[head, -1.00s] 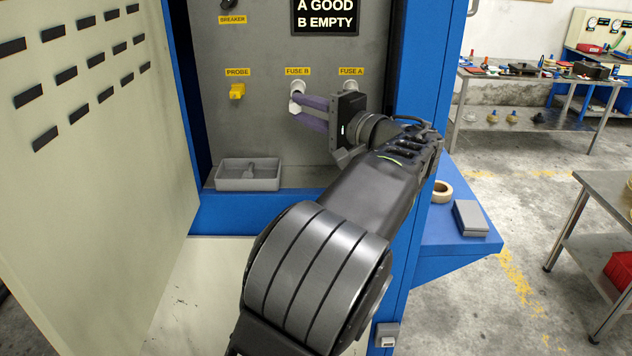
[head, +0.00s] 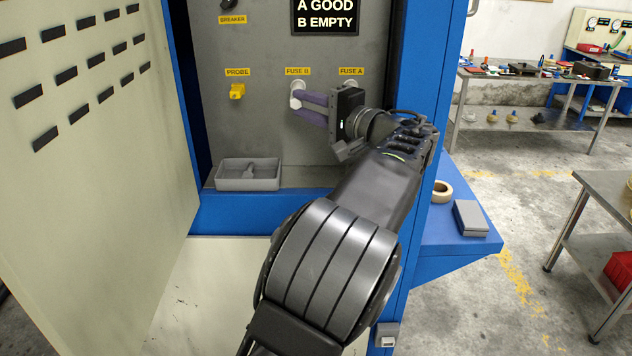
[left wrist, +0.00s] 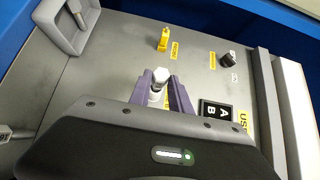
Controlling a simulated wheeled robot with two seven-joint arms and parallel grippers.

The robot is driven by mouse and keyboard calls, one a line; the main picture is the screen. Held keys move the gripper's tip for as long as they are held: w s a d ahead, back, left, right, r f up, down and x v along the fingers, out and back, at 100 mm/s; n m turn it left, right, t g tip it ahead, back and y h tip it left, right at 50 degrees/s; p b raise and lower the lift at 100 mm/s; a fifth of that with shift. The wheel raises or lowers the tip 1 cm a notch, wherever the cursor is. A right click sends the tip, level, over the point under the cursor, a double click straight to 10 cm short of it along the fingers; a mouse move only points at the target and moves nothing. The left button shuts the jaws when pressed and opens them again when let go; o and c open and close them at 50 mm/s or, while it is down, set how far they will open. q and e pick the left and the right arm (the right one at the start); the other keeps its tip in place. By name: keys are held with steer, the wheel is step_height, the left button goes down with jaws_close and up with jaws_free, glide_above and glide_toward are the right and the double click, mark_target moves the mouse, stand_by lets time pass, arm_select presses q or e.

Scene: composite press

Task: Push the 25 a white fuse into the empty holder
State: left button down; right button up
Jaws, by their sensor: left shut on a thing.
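My left gripper (head: 304,104) reaches in from the right side of the cabinet, its purple fingers shut on the white fuse (head: 296,103). The fuse is just below the FUSE B label (head: 298,71), at the FUSE B holder (head: 297,86). How deep it sits in the holder cannot be told. In the left wrist view the white fuse (left wrist: 157,82) shows between the fingertips, pointing at the panel. A sign (head: 325,16) reads A GOOD, B EMPTY. The FUSE A holder is mostly hidden behind my gripper. My right gripper is not in view.
A grey tray (head: 248,185) stands on the cabinet floor at lower left of the panel. A yellow probe (head: 237,91) hangs on the panel. The open slotted door (head: 95,190) bounds the left, the blue frame (head: 422,80) the right. A tape roll (head: 442,191) lies on the side shelf.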

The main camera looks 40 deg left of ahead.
arm_select(q)
steer(key=shift+w+a, duration=0.8)
steer(key=shift+w, duration=0.25)
stand_by(0.9)
steer(key=c, duration=1.1)
jaws_free()
steer(key=d+b, duration=0.1)
steer(key=d, duration=0.1)
steer(key=d+b, duration=0.1)
steer(key=d, duration=0.2)
steer(key=d+b, duration=0.1)
steer(key=d, duration=0.1)
steer(key=shift+s+d, duration=0.35)
steer(key=shift+s, duration=0.05)
steer(key=shift+f, duration=0.15)
